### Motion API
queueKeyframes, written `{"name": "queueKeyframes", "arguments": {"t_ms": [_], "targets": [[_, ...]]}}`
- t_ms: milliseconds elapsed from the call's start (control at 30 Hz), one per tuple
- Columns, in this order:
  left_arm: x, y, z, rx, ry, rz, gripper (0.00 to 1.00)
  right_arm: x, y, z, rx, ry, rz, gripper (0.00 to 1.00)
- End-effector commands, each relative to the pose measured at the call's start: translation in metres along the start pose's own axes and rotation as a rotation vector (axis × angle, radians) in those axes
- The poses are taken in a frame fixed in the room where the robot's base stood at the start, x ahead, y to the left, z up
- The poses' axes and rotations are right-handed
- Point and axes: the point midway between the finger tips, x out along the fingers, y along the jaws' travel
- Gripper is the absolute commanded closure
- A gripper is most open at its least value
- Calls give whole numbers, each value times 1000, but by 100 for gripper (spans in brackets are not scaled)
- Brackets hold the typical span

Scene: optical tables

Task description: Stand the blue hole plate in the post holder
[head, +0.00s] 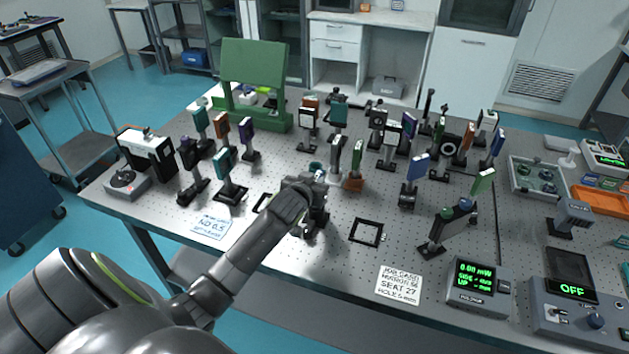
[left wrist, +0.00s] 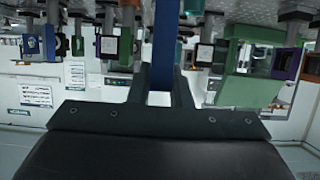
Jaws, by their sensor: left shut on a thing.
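My left gripper (head: 316,186) is over the middle of the optical table, its fingers mostly hidden by my wrist in the head view. In the left wrist view my left gripper (left wrist: 161,88) is shut on a blue strip, which looks like the blue hole plate (left wrist: 163,45) seen edge-on. Its holes do not show, and I cannot make out this plate in the head view. A dark mount stands just below the gripper, partly covered; I cannot tell whether it is the post holder. My right gripper is not in view.
Many post-mounted plates and optics crowd the table, including a blue plate (head: 420,167) to the right. A black square frame (head: 367,232) and a printed card (head: 399,284) lie in front. A green stand (head: 254,80) is at the back left. A power meter (head: 478,285) stands front right.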

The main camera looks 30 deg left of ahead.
Motion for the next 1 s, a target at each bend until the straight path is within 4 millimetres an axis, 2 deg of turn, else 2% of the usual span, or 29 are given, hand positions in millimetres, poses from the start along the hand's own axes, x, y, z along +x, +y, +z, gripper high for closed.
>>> {"name": "queueKeyframes", "arguments": {"t_ms": [100,133,300,667,767,1000], "targets": [[2,0,3,0,2,0,100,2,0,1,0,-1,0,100],[2,0,3,0,0,0,80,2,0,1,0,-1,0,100],[1,0,3,0,0,0,60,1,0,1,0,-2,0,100],[-2,0,-1,0,0,0,60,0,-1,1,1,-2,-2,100],[-10,0,0,0,1,0,60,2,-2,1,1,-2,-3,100],[-44,0,1,0,1,0,60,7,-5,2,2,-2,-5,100]]}}
